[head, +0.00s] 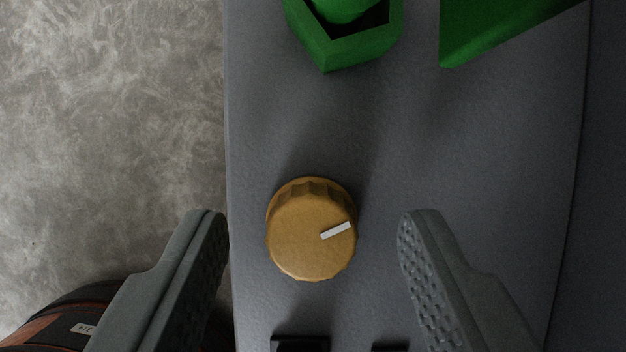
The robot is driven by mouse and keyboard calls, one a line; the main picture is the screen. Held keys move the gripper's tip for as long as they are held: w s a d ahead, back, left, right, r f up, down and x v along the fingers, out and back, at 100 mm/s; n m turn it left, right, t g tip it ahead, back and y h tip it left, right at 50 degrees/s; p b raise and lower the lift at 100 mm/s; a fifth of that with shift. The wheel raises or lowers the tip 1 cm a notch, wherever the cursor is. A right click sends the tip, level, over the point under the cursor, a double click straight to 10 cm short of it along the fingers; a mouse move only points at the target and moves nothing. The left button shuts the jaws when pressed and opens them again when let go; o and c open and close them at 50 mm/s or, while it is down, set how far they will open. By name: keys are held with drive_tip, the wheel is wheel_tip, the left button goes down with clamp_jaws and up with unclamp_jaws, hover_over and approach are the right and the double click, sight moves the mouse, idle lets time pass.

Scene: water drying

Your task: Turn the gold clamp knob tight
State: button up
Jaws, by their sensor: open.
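The gold clamp knob (310,238) is round with a scalloped edge. It stands on a dark grey panel (480,150). A white mark on its face points to the right and slightly up. My gripper (313,225) is open, with one grey finger left of the knob and the other right of it. Neither finger appears to touch the knob. The gap to the knob is visible on both sides, and the left finger overlaps the panel's left edge in the picture. The depth of the fingertips relative to the knob is hard to tell.
A green hexagonal holder (345,50) with a green piece inside is at the top. A green angular block (490,30) is at the upper right. Two small black parts, one of them here (300,343), show at the bottom edge. Mottled grey floor (110,120) lies left.

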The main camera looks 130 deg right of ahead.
drive_tip(key=shift+w+a+f, duration=0.15)
drive_tip(key=shift+a+f, duration=0.05)
drive_tip(key=shift+f, duration=0.3)
drive_tip(key=c, duration=1)
drive_tip(key=shift+o, duration=0.2)
